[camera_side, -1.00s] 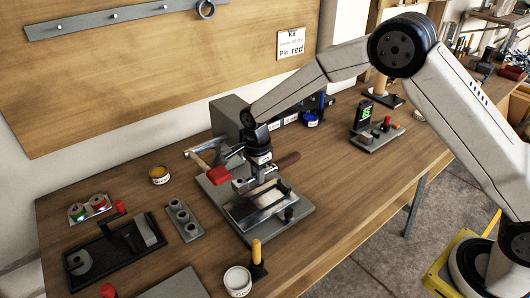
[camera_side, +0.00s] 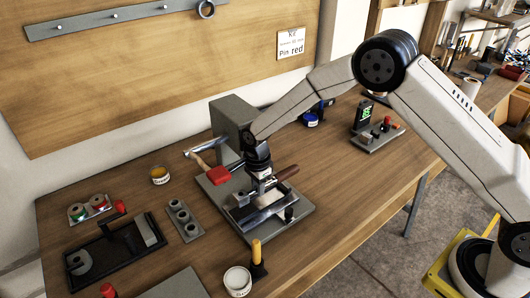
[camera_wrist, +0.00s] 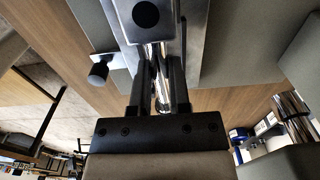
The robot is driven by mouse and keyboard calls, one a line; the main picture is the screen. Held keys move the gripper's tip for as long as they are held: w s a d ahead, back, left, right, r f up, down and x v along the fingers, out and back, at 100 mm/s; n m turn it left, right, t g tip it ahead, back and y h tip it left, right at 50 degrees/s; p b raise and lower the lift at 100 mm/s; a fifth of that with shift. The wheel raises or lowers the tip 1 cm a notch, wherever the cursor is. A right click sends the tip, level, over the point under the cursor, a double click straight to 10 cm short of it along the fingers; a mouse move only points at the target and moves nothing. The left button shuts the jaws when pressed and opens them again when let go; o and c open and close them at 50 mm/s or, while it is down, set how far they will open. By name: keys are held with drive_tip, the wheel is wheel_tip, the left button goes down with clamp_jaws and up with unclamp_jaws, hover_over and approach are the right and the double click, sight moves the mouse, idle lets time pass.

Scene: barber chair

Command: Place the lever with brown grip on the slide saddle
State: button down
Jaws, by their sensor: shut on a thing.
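My gripper (camera_side: 264,180) is low over the fixture on the grey base plate, shut on the lever. The lever's brown grip (camera_side: 287,174) sticks out to the right of my gripper. In the wrist view both fingers (camera_wrist: 160,92) close around a shiny metal rod (camera_wrist: 161,78). The slide saddle seems to be the metal block (camera_side: 261,206) on the slide just below and in front of my gripper. My gripper and the lever partly cover it, and I cannot tell whether the lever touches it.
A red-ended part (camera_side: 218,175) lies left of the gripper, near the grey upright block (camera_side: 232,117). A yellow-handled tool (camera_side: 257,258) and a white tin (camera_side: 238,281) stand in front. A black tray (camera_side: 112,255) is at left. Bare bench (camera_side: 340,200) lies to the right.

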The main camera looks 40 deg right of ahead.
sight(258, 204)
drive_tip(key=shift+f, duration=1.7)
drive_tip(key=shift+f, duration=0.1)
drive_tip(key=c, duration=0.6)
unclamp_jaws()
drive_tip(key=shift+f, duration=0.1)
wheel_tip(258, 204, up, 12)
drive_tip(key=shift+r, duration=0.2)
